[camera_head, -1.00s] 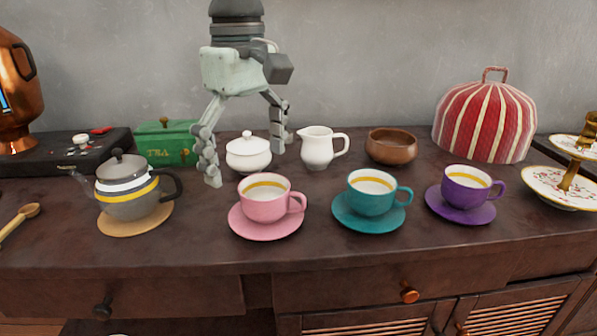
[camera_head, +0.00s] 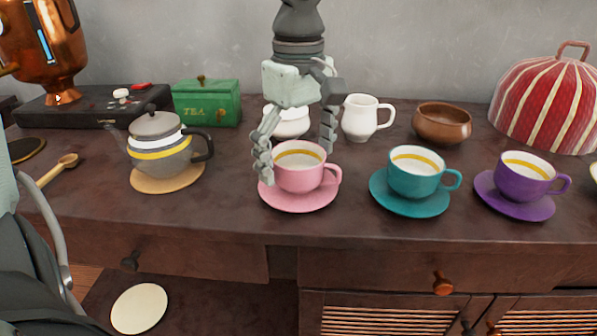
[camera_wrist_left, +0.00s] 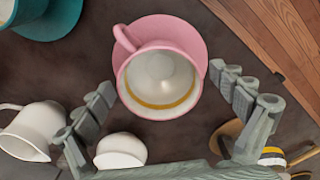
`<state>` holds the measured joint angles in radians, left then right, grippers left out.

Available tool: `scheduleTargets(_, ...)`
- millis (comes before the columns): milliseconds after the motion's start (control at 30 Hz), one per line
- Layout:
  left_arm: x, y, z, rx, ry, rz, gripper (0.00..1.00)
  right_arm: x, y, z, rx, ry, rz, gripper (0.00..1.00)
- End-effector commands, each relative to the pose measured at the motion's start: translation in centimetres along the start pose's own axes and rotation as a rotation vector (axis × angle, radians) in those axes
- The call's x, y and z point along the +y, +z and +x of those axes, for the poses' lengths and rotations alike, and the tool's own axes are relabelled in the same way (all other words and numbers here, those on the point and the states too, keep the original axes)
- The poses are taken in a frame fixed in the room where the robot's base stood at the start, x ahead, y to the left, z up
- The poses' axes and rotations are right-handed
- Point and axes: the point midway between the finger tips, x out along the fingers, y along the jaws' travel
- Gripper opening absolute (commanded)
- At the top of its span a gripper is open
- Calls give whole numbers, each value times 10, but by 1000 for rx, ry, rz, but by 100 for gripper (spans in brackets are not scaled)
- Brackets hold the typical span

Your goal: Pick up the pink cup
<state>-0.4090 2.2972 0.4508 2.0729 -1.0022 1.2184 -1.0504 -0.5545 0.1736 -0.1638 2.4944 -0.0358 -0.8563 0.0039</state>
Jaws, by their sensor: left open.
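The pink cup (camera_head: 299,180) stands upright on its pink saucer (camera_head: 290,204), its handle toward the right. My left gripper (camera_head: 298,165) is open, pointing down from behind the cup. Its left finger comes down at the cup's left side and its right finger is behind the right rim. Contact cannot be told. In the left wrist view the pink cup (camera_wrist_left: 158,82) opens toward the camera, between and just beyond the spread fingertips of the left gripper (camera_wrist_left: 164,85). The pink saucer (camera_wrist_left: 196,40) shows past it. My right gripper is not in view.
A teal cup (camera_head: 416,178) and a purple cup (camera_head: 522,178) stand to the right on saucers. A white lidded pot (camera_head: 289,120) is partly hidden behind the gripper, beside a white jug (camera_head: 362,120). A grey teapot (camera_head: 160,148) stands left. Bare wood lies in front.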

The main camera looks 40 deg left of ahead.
Motion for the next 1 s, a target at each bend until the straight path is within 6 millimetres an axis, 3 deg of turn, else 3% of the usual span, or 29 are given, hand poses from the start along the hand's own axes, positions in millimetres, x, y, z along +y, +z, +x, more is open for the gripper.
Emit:
scheduleTargets(133, 0, 0, 0, 0, 0, 0, 96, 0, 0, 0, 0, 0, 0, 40)
scheduleTargets(600, 0, 0, -1, 0, 1, 0, 40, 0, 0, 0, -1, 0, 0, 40)
scheduleTargets(1000, 0, 0, -11, 0, 2, -1, 39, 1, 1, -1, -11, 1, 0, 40)
